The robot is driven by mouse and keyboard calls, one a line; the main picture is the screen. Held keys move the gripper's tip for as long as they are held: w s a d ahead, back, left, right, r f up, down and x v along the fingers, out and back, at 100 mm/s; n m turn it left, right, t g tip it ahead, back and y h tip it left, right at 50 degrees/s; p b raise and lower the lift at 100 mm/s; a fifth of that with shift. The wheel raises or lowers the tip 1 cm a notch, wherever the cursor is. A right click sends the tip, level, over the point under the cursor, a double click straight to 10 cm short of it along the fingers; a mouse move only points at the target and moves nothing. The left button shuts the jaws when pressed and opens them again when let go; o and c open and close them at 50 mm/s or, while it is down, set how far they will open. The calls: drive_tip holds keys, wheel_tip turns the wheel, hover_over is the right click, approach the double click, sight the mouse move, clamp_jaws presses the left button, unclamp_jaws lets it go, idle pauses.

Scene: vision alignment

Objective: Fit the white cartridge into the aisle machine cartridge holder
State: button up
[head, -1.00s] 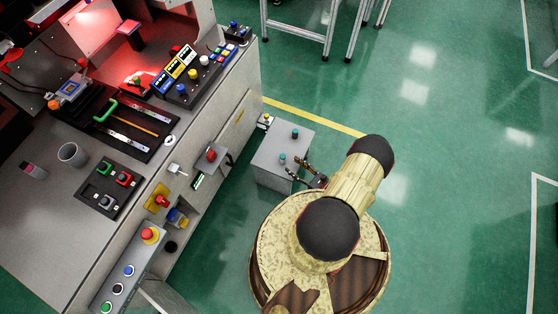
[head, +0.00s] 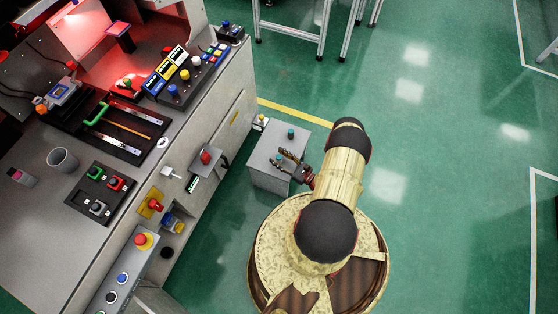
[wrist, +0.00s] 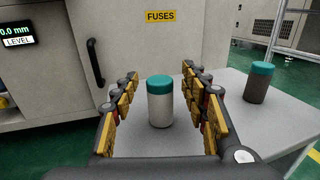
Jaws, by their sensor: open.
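The white cartridge (wrist: 160,108), a pale cylinder with a teal cap, stands upright on a small grey table (head: 268,150). My gripper (wrist: 160,95) is open, with a finger on each side of the cartridge and visible gaps between. In the head view my gripper (head: 294,164) is low over the table; the cartridge there is small and partly hidden by the fingers. A second, dark grey cartridge with a teal cap (wrist: 258,83) stands to the right, apart from the fingers. I cannot tell which fixture on the machine (head: 190,140) is the cartridge holder.
The machine's side has knobs, a yellow-backed red switch (head: 153,204) and an emergency button (head: 143,240). A cabinet door with a handle (wrist: 95,62) and a FUSES label (wrist: 160,16) stands behind the table. Green floor on the right is open.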

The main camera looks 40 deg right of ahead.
drive_tip(key=c, duration=1.1)
drive_tip(key=shift+c, duration=0.3)
